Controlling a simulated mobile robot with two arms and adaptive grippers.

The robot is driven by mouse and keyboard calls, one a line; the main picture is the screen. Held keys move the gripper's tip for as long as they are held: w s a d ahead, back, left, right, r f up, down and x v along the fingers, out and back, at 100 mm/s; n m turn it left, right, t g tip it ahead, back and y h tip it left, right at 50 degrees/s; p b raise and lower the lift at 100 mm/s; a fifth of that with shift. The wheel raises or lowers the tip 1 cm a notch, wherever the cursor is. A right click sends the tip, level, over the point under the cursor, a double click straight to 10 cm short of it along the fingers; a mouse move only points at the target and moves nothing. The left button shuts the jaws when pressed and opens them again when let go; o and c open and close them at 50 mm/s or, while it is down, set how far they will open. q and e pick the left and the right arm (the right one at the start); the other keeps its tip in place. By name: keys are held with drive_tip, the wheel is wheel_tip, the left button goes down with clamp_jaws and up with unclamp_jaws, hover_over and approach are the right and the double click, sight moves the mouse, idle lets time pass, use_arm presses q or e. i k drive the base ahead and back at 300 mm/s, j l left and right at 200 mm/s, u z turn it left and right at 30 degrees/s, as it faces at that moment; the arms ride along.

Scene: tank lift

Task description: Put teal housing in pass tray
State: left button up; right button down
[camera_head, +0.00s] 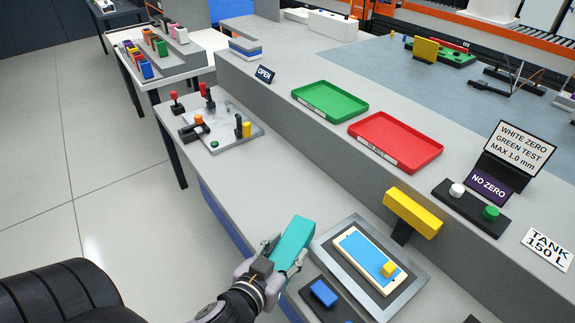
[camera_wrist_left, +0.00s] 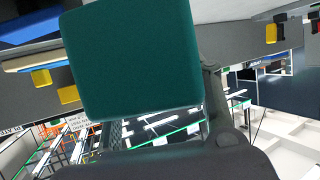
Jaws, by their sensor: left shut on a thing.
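My left gripper (camera_head: 268,262) is shut on the teal housing (camera_head: 294,241) in the head view, near the front edge of the bench and left of a grey-framed device. The teal housing also fills the upper middle of the left wrist view (camera_wrist_left: 130,60), with a dark finger (camera_wrist_left: 215,105) beside it. The green tray (camera_head: 330,101) and the red tray (camera_head: 395,140) lie on the raised shelf farther back; both look empty. Their front labels are too small to read, so I cannot tell which is the pass tray. My right gripper is not in view.
Right of the housing are the grey-framed device (camera_head: 327,239), a yellow block on a post (camera_head: 412,212) and a blue block (camera_head: 323,293). A test fixture with levers (camera_head: 220,130) stands farther left. The bench between fixture and housing is clear.

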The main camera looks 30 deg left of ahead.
sight(329, 102)
drive_tip(key=j+z, duration=0.2)
drive_tip(key=j, duration=0.4)
drive_tip(key=j+z, duration=0.2)
drive_tip(key=j, duration=0.45)
drive_tip(key=k+j+z, duration=0.2)
drive_tip(key=j, duration=0.4)
drive_tip(key=i, duration=0.1)
